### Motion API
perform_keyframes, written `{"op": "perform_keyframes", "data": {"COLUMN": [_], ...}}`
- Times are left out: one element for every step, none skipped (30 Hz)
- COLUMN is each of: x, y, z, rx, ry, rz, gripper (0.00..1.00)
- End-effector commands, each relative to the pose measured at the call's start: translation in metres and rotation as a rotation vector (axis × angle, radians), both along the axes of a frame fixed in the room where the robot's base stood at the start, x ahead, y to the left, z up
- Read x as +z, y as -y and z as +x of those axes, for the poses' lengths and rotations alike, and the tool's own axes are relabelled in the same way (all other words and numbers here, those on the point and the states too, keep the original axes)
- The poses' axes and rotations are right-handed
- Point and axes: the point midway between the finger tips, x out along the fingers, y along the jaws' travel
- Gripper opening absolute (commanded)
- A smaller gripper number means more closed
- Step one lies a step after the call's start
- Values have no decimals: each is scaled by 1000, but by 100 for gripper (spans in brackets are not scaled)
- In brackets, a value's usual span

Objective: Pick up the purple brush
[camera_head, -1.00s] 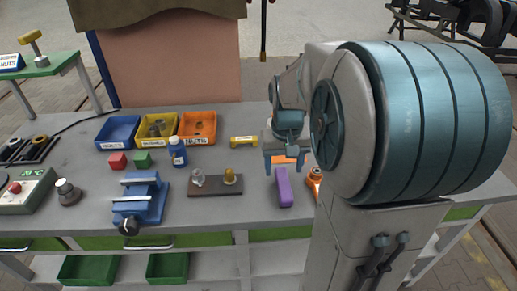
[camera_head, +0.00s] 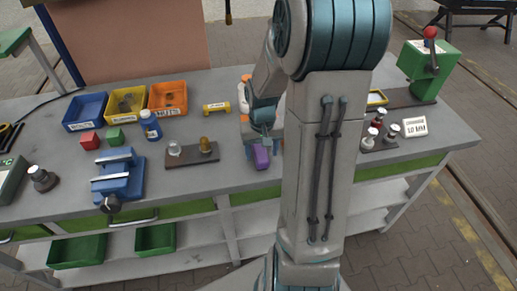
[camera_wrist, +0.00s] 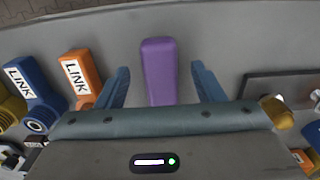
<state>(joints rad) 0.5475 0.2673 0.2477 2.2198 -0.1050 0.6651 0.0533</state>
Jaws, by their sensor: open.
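The purple brush (camera_head: 261,157) lies on the grey workbench, below my gripper in the head view. In the wrist view the purple brush (camera_wrist: 159,70) is a long block that sits between my two blue fingers, with a gap on each side. My gripper (camera_head: 262,150) is open, its fingers around the brush and pointing down at the bench. In the wrist view my gripper (camera_wrist: 160,82) holds nothing. The near end of the brush is hidden behind the gripper's body.
An orange link (camera_wrist: 82,75) and a blue link (camera_wrist: 36,88) lie left of the brush in the wrist view. A brown board with two knobs (camera_head: 192,155) and a blue vise (camera_head: 118,176) stand to its left in the head view. Yellow (camera_head: 126,116) and orange (camera_head: 182,98) bins stand behind.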

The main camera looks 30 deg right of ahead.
Motion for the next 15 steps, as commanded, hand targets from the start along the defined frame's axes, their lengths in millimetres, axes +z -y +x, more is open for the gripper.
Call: {"op": "perform_keyframes", "data": {"x": [-7,-11,-17,-21,-24,-27,-29,-31,-32,-32,-33,-33,-33,-33,-32], "y": [-1,-1,-1,-1,-1,-1,-1,-1,-1,-1,0,0,0,0,0], "z": [-2,-2,-2,-2,-1,-2,-2,-2,-1,-1,-1,-1,-1,-1,-1], "rx": [0,0,0,0,-1,-1,-1,-1,-1,-1,-1,-1,-1,-1,-1], "ry": [-5,-5,-4,-4,-3,-3,-2,-2,-1,0,0,1,1,1,1], "rz": [4,2,2,2,2,1,1,1,0,0,0,0,-1,-1,-1], "gripper": [62,62,62,62,62,62,62,62,62,62,62,62,62,62,62]}}
